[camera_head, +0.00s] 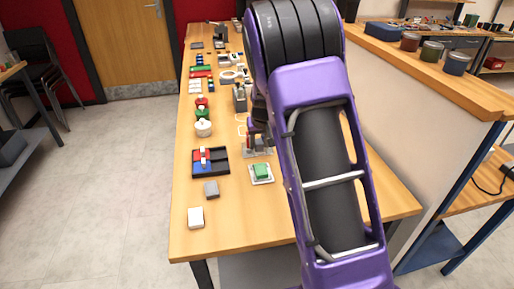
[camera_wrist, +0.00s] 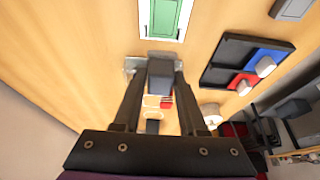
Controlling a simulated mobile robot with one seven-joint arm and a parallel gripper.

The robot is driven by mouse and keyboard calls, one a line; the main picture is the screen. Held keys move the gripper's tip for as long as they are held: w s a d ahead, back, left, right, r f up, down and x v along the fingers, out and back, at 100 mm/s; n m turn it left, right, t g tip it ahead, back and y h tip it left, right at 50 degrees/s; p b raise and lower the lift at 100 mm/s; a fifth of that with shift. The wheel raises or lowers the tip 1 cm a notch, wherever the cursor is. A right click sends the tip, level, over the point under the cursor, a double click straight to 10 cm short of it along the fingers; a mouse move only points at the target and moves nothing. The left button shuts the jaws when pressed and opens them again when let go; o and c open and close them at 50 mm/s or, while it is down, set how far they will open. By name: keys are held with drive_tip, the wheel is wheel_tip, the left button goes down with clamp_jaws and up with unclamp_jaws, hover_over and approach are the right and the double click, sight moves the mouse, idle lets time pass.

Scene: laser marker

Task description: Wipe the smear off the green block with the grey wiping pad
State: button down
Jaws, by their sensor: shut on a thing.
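The green block (camera_head: 262,171) sits on a white plate (camera_head: 270,181) near the front of the table. In the wrist view the green block (camera_wrist: 164,16) is at the top, ahead of my fingers; I cannot make out the smear. My gripper (camera_wrist: 160,88) is shut on a dark grey block, seemingly the grey wiping pad (camera_wrist: 160,76). A light grey metal holder (camera_wrist: 133,63) shows on both sides of the pad; I cannot tell whether the pad still touches it. In the head view my arm mostly hides the gripper, which is just behind the green block.
A black tray with red and blue parts (camera_head: 210,174) stands left of the green block. A small grey block (camera_head: 211,189) and a white block (camera_head: 195,217) lie nearer the front. Several small items line the table farther back. The front of the table is mostly clear.

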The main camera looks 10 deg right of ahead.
drive_tip(key=shift+r, duration=1.7)
